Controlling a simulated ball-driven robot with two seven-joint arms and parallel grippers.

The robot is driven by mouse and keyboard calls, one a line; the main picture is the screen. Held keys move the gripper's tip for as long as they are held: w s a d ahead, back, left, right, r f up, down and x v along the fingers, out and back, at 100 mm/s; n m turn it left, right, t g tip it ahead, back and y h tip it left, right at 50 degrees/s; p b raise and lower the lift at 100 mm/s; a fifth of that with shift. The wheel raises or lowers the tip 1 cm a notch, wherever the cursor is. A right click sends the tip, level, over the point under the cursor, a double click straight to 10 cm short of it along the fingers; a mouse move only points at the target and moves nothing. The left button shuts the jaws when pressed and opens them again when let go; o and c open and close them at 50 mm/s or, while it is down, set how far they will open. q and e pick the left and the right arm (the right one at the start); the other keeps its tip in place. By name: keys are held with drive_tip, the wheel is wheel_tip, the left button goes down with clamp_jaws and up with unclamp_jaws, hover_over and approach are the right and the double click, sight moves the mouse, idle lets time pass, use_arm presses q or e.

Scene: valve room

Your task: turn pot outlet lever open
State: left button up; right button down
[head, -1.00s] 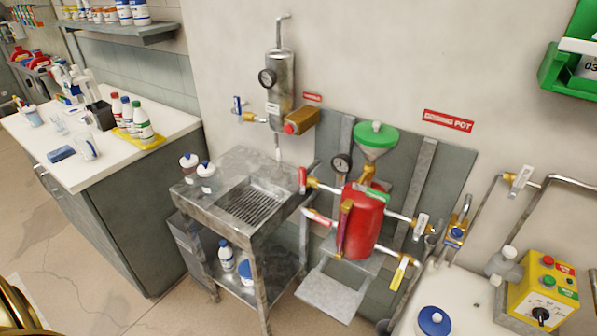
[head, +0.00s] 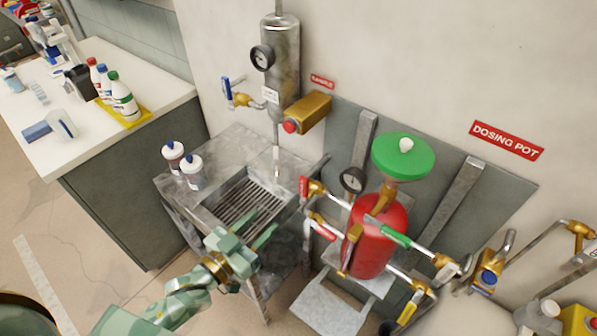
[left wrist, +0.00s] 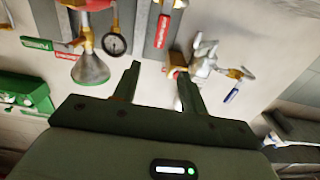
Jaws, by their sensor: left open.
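The red dosing pot (head: 378,240) hangs at the wall under a green-lidded funnel (head: 402,157). I cannot tell which is the outlet lever. My left gripper (head: 270,226) is open and empty, over the sink drainer, left of the pot and apart from its levers. In the left wrist view its open fingers (left wrist: 158,70) point toward the wall, with nothing between them. My right gripper is not in view.
A white counter (head: 80,150) with bottles is at left. Pipes and a yellow box (head: 580,320) are at right.

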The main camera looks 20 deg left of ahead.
sight(302, 184)
use_arm(q)
drive_tip(key=b+x, duration=0.1)
drive_tip(key=x, duration=1.4)
drive_tip(key=shift+d+f, duration=0.1)
drive_tip(key=shift+f, duration=0.05)
drive_tip(key=shift+w+d, duration=0.1)
drive_tip(key=shift+w, duration=0.25)
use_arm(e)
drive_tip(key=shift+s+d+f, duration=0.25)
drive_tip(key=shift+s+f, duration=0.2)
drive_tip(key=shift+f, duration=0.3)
use_arm(q)
clamp_jaws()
